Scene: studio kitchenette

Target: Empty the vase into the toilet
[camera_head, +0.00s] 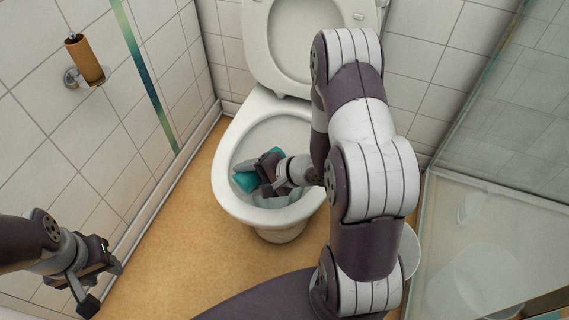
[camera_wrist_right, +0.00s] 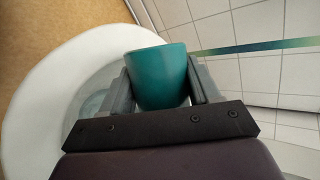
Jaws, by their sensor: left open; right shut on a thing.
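The teal vase (camera_head: 244,182) is over the toilet bowl in the head view, partly hidden by my right gripper (camera_head: 262,174). The right gripper is shut on it. In the right wrist view the vase (camera_wrist_right: 160,76) sits between the two grey fingers and hides part of the bowl. It appears to lie tilted; its contents cannot be seen. The white toilet (camera_head: 226,196) has its lid (camera_head: 256,42) raised. My left gripper (camera_head: 103,286) is open and empty at the lower left, near the tiled wall and away from the toilet.
A brown paper roll (camera_head: 84,58) hangs on the left tiled wall. A glass shower screen (camera_head: 515,130) stands on the right beside a pale shower floor. The tan floor (camera_head: 172,245) left of the toilet is clear. My right arm hides the toilet's right side.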

